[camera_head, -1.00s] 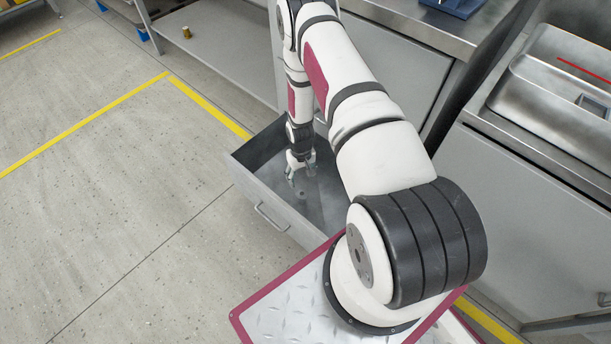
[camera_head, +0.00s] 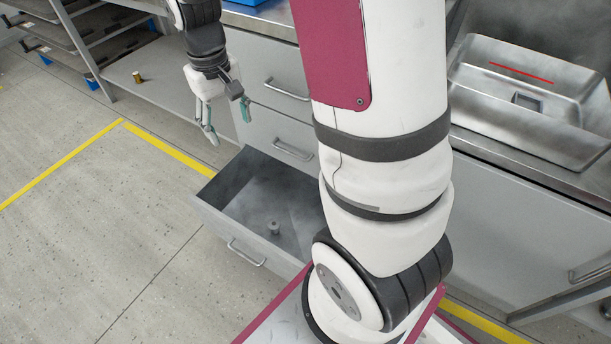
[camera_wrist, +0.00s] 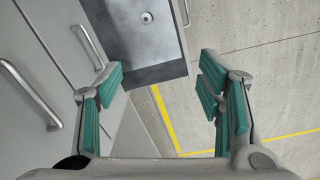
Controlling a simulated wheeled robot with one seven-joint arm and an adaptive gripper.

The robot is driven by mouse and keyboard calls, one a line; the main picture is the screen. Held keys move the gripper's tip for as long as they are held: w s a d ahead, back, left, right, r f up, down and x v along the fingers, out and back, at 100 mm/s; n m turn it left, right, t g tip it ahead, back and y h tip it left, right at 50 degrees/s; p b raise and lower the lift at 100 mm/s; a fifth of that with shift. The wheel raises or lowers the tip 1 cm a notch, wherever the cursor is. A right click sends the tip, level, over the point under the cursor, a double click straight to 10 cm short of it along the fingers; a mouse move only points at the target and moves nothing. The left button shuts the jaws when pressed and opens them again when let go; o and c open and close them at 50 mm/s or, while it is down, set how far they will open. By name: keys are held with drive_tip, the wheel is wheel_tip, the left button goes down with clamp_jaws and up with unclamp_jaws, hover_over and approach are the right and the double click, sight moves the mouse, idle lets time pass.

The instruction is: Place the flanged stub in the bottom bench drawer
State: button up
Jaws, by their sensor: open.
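The flanged stub (camera_head: 274,228) is a small grey piece standing on the floor of the open bottom bench drawer (camera_head: 228,238). In the wrist view the stub (camera_wrist: 146,17) shows from above as a small pale disc with a dark centre, inside the drawer (camera_wrist: 172,70). My gripper (camera_head: 228,124) is open and empty, up in front of the bench and well above the drawer. Its teal finger pads (camera_wrist: 165,90) are wide apart in the wrist view, with nothing between them.
Two shut drawers with bar handles (camera_head: 293,150) (camera_head: 287,89) are above the open one. A metal basin with a red line (camera_head: 525,100) stands on the bench at right. A small brass-coloured piece (camera_head: 138,77) sits on a low shelf at left. The floor at left is clear.

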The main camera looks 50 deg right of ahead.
drive_tip(key=s+a+r, duration=0.3)
drive_tip(key=s+r, duration=0.3)
drive_tip(key=s, duration=0.1)
drive_tip(key=s+a+r, duration=0.2)
drive_tip(key=s+r, duration=0.4)
drive_tip(key=s, duration=0.2)
drive_tip(key=s+a+r+n, duration=0.1)
drive_tip(key=s+a, duration=0.1)
drive_tip(key=s, duration=1.2)
drive_tip(key=shift+a, duration=0.4)
wheel_tip(320, 180, up, 27)
drive_tip(key=t+p, duration=0.4)
drive_tip(key=p, duration=2.1)
drive_tip(key=shift+d, duration=0.25)
drive_tip(key=shift+w, duration=0.1)
drive_tip(key=shift+c, duration=0.5)
